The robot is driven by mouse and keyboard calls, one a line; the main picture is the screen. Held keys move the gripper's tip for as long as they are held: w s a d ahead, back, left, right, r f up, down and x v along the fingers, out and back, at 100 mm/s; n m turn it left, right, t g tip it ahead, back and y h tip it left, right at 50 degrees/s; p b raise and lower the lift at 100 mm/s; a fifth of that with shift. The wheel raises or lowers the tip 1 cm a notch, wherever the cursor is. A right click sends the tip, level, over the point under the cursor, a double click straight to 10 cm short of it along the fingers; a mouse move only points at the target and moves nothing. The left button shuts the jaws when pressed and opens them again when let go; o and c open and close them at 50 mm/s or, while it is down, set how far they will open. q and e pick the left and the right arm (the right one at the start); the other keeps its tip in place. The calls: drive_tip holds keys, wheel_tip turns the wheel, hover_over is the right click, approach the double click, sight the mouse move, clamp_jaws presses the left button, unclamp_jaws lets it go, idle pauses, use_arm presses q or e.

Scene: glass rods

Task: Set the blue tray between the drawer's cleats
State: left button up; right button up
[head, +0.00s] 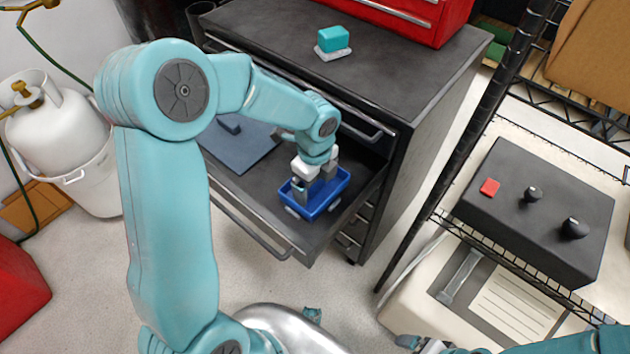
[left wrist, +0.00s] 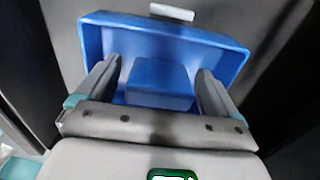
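The blue tray (head: 318,203) is in the open drawer (head: 245,185), near its right front corner. Small pale cleats (head: 292,212) show beside the tray; another cleat (left wrist: 172,12) lies just beyond its far wall in the left wrist view. My left gripper (head: 312,194) reaches down into the tray. In the left wrist view its fingers (left wrist: 160,88) stand apart on either side of a blue block (left wrist: 160,80) in the tray's middle, with narrow gaps visible. The tray's underside is hidden. My right gripper (head: 415,343) is partly visible at the bottom edge.
A dark blue-grey mat (head: 236,146) lies in the drawer's left part. A teal block on a pale base (head: 333,40) stands on the cabinet top (head: 370,70). A wire shelf with a black control box (head: 540,205) is at right. A white gas cylinder (head: 55,120) stands at left.

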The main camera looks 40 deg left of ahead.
use_arm(q)
drive_tip(key=shift+r, duration=0.1)
drive_tip(key=shift+r, duration=0.3)
wheel_tip(320, 180, up, 12)
drive_tip(key=shift+f+p, duration=0.15)
drive_tip(key=shift+p, duration=1.05)
drive_tip(key=shift+f, duration=0.1)
